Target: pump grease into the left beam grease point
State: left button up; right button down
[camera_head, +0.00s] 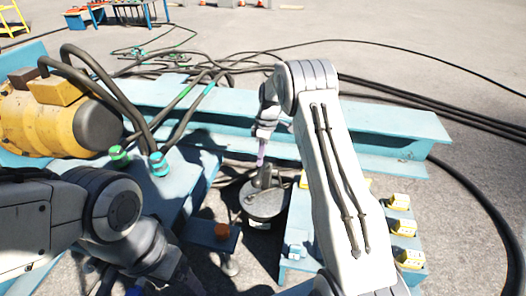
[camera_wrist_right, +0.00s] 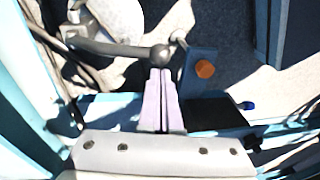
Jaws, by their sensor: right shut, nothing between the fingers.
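A round dark grey pot (camera_head: 266,203), which looks like the grease pump, stands on the ground beside the blue beam. In the right wrist view a grey lever (camera_wrist_right: 112,48) ends in a dark ball knob (camera_wrist_right: 160,55). My right gripper (camera_head: 261,160) is above the pot, its pale purple fingers pointing down. In the right wrist view the fingers (camera_wrist_right: 160,76) are shut and empty, with their tips at the knob; touching is unclear. An orange cap (camera_head: 222,231) sits on a blue bracket, also in the wrist view (camera_wrist_right: 205,69); whether it is the grease point is unclear. My left gripper is out of view.
A long blue beam (camera_head: 390,125) runs across behind the pot. A yellow motor (camera_head: 45,125) with thick hoses is at the left. Yellow blocks (camera_head: 403,228) sit on a blue stand at the right. Black cables (camera_head: 470,120) lie on the ground behind.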

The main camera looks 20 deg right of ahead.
aim_at(257, 178)
jog(key=f, duration=0.2)
jog(key=f+b, duration=0.1)
jog(key=a+f+b, duration=0.1)
jog(key=f, duration=0.1)
jog(key=shift+s+f, duration=0.25)
jog(key=shift+f, duration=0.05)
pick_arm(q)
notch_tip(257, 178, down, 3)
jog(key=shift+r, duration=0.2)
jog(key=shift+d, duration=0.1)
pick_arm(e)
jog(key=shift+a, duration=0.15)
